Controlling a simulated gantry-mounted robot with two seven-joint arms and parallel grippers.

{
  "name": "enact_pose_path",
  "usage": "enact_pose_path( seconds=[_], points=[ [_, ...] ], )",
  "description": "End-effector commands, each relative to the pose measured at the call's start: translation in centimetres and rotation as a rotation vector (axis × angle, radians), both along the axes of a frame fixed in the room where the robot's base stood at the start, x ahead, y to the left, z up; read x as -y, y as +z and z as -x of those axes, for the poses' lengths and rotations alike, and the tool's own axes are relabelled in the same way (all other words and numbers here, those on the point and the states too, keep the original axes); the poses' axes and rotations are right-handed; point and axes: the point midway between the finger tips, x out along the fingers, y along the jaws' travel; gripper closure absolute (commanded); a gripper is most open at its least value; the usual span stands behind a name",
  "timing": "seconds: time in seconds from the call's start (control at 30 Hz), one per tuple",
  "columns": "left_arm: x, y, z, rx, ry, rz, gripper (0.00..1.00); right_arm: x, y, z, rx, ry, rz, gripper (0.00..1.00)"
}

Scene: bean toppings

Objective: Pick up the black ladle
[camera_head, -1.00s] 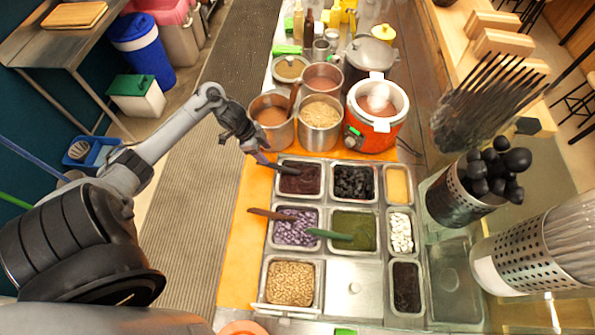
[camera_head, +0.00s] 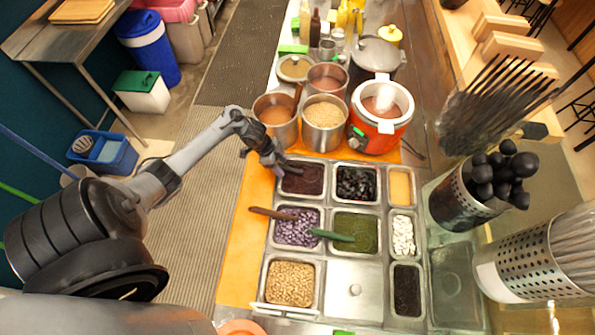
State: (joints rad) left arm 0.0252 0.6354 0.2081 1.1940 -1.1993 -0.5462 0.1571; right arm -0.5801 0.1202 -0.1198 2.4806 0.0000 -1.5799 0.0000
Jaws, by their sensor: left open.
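The black ladle (camera_head: 295,172) rests in the dark red bean paste tray (camera_head: 304,193) at the back left of the topping trays. Only a short piece of its handle shows; the rest is hidden behind my left gripper and in the paste. My left gripper (camera_head: 279,170) is open, at the tray's back left corner, right over the handle. I cannot tell whether the fingers touch the handle or stand around it. My right gripper is not in view.
A brown ladle (camera_head: 272,213) and a green ladle (camera_head: 331,235) lie in neighbouring trays. Metal pots (camera_head: 275,118) and an orange cooker (camera_head: 379,128) stand close behind the gripper. A perforated utensil holder (camera_head: 455,205) stands to the right. The orange mat (camera_head: 243,230) is clear at the left.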

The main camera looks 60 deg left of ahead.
Motion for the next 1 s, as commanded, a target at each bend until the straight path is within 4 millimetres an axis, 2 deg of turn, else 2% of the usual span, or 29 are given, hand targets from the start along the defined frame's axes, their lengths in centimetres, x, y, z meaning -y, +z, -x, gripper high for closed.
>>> enact_pose_path(
  seconds=[0.2, 0.57, 1.0],
  points=[
    [0.02, -0.01, -0.02, 0.0, 0.0, 0.0, 0.46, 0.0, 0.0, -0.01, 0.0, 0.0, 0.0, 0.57],
    [0.0, 0.0, -0.01, 0.0, 0.0, 0.0, 1.0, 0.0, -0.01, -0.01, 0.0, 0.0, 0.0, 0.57],
    [-0.03, 0.64, -0.05, 0.002, -0.001, 0.0, 1.0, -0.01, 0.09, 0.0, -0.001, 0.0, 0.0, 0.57]
  ],
)
